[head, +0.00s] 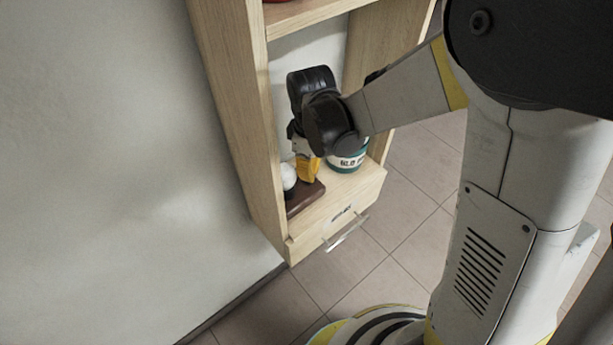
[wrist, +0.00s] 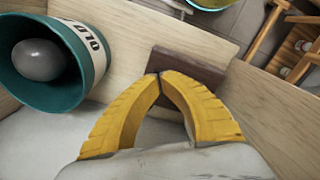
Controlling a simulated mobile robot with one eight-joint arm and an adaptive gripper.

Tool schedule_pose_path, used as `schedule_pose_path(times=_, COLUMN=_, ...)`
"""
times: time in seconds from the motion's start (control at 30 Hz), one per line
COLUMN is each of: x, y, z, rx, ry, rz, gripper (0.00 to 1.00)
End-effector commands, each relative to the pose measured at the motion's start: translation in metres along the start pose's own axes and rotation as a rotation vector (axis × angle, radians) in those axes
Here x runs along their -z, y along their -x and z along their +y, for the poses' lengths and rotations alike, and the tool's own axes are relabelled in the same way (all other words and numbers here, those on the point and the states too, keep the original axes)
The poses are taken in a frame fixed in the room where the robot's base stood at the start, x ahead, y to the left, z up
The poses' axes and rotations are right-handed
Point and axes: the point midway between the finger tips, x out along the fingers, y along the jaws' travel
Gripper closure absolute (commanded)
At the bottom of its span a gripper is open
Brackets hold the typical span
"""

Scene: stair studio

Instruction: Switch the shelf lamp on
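What looks like the shelf lamp stands on the lower shelf in the head view: a white rounded globe (head: 288,176) at the back left of a dark brown block-like base (head: 304,197). Whether the lamp is lit and where its switch is, I cannot tell. In the head view my gripper (head: 308,180) points down over the base, beside the globe and to its right. In the wrist view its yellow fingers (wrist: 160,76) meet at the tips, with nothing seen between them. The brown base (wrist: 190,66) shows just beyond the tips; contact is unclear.
A teal pot with a white label (head: 347,157) stands right of my gripper; in the wrist view the pot (wrist: 92,90) holds a grey ball (wrist: 38,60). Wooden side panels (head: 235,110) flank the shelf. A drawer with a clear handle (head: 345,233) is below. Tiled floor lies beyond.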

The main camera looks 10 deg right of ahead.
Motion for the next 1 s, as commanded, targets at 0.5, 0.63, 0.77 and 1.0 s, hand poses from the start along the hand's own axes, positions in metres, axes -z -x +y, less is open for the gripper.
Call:
schedule_pose_path(times=0.5, x=0.0, y=-0.008, z=0.0, rx=0.0, ry=0.0, rz=0.0, gripper=1.0)
schedule_pose_path(times=0.63, x=0.0, y=-0.01, z=0.0, rx=0.0, ry=0.0, rz=0.0, gripper=1.0)
schedule_pose_path(times=0.77, x=0.0, y=-0.012, z=0.0, rx=0.0, ry=0.0, rz=0.0, gripper=1.0)
schedule_pose_path(times=1.0, x=0.0, y=-0.016, z=0.0, rx=0.0, ry=0.0, rz=0.0, gripper=1.0)
